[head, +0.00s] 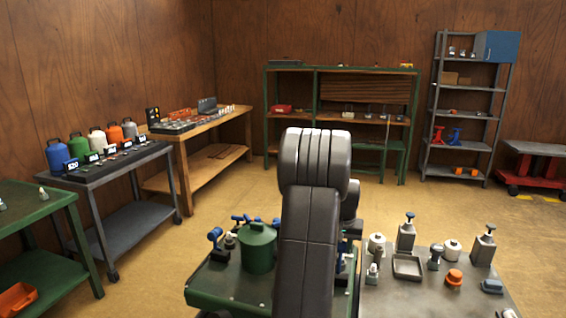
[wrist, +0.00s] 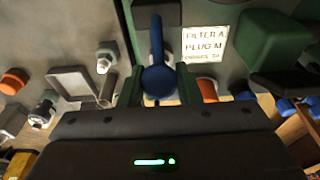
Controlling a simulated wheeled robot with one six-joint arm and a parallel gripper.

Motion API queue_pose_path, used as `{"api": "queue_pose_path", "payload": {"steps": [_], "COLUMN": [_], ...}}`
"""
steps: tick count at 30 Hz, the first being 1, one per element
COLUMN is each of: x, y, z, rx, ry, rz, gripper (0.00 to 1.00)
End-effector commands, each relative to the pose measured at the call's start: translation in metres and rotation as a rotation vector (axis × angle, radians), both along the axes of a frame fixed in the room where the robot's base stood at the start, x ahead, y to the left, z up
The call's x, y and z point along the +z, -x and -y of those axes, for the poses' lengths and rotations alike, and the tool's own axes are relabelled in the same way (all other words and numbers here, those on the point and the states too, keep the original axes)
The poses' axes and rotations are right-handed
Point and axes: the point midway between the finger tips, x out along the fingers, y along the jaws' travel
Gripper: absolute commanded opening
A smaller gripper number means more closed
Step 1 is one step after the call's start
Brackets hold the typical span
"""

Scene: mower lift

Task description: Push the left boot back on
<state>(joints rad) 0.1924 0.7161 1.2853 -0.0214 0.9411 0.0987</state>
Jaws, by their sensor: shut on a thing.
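In the wrist view my gripper (wrist: 160,90) has its two dark green fingers shut on a blue piece (wrist: 160,78) with a rounded end and a narrow stem, apparently a boot. In the head view my arm hides most of the gripper and the held boot. Other blue pieces on dark bases, including a blue cylinder (head: 215,234), stand on the green bench (head: 228,288) left of my arm. I cannot tell which is the left boot.
A green canister-like body (head: 257,248) stands close left of my arm. To the right, a grey top holds a tray (head: 407,267), an orange cap (head: 453,278) and several small parts. A white label (wrist: 205,45) lies near the gripper.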

Motion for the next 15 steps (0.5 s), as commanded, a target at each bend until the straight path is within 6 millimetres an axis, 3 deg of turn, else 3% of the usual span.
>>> {"api": "queue_pose_path", "payload": {"steps": [15], "x": [-0.008], "y": [-0.023], "z": [0.007], "rx": [0.000], "ry": [0.001], "rz": [0.005], "gripper": [0.22]}}
